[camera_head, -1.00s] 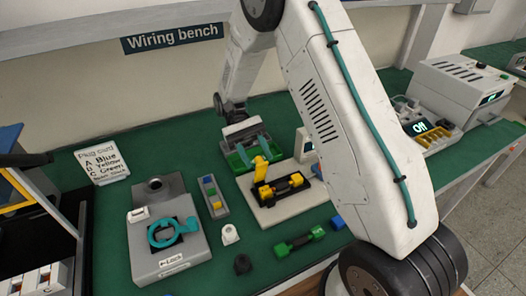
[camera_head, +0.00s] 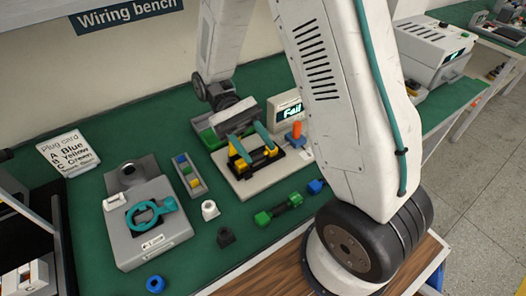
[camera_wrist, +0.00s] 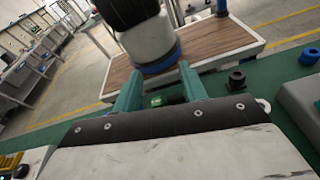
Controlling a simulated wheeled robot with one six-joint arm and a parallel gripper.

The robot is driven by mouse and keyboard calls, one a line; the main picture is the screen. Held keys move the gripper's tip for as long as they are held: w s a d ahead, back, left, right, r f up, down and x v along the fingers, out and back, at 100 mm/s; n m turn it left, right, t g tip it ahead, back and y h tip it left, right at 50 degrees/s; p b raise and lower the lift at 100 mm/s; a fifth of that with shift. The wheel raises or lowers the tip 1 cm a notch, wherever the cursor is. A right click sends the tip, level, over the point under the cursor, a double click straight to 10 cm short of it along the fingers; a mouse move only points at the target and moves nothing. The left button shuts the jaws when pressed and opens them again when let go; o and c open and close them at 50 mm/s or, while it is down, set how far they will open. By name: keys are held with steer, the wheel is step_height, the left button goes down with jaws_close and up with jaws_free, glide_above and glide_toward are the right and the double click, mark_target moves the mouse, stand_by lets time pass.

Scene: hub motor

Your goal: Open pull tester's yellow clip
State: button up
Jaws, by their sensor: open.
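The pull tester has a pale base (camera_head: 253,186) with a dark fixture on it, a small display reading "Fail" (camera_head: 291,112) and an orange knob (camera_head: 296,130). Yellow parts of its clip (camera_head: 241,163) show around my gripper's fingers; the fingers hide much of the clip, so I cannot tell how far it is open. My gripper (camera_head: 257,154) is open, with teal fingers reaching down over the fixture. Its fingers (camera_wrist: 160,75) stand apart in the wrist view, and the clip cannot be made out there.
A green connector piece (camera_head: 279,208) lies in front of the tester. A grey fixture with a teal ring (camera_head: 150,212), a tray of coloured plugs (camera_head: 189,175) and small white, black and blue parts stand to the left.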

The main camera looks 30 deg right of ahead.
steer(key=shift+s+r, duration=0.15)
steer(key=shift+s, duration=1.5)
